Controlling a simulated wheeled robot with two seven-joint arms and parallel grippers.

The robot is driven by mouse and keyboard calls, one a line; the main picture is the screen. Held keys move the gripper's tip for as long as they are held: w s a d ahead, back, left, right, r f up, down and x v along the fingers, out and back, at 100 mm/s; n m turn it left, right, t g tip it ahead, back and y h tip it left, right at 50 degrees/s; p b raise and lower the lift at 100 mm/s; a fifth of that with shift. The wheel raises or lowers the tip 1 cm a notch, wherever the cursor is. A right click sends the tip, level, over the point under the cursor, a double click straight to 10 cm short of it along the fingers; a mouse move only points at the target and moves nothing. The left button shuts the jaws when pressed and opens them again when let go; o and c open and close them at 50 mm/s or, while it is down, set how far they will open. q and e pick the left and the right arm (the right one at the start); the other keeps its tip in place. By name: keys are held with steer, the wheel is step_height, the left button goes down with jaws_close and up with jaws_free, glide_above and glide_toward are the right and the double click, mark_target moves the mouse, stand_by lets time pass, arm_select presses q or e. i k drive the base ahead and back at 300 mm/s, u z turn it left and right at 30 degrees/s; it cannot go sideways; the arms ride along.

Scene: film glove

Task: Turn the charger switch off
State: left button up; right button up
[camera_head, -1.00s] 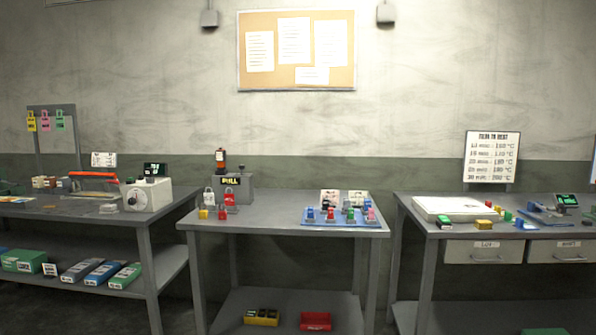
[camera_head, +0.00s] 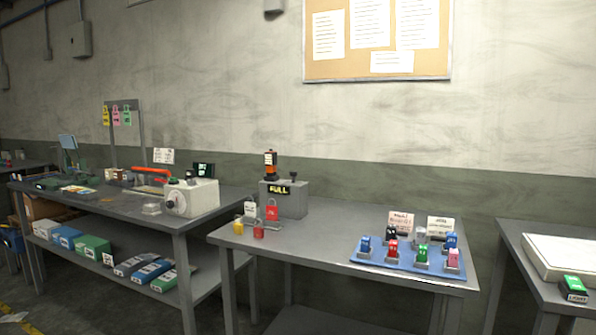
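The charger appears to be the grey box (camera_head: 285,203) at the back left of the middle table (camera_head: 320,232). Its small display (camera_head: 279,190) shows yellow text that reads "FULL". A dark upright part with an orange-red band (camera_head: 270,163) stands on top at the left. A small dark knob or lever (camera_head: 293,178) sticks up on top at the right and may be the switch; its position is too small to tell. Neither of my grippers shows in the view.
In front of the charger stand red (camera_head: 272,211) and white (camera_head: 250,209) padlock-like pieces and small yellow and red blocks. A blue tray (camera_head: 408,259) of coloured pieces lies to the right. A white dial box (camera_head: 191,197) stands on the left table. Gaps separate the tables.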

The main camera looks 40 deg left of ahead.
mark_target(292, 174)
steer(key=u, duration=0.9)
steer(key=i, duration=1.05)
steer(key=u, duration=1.15)
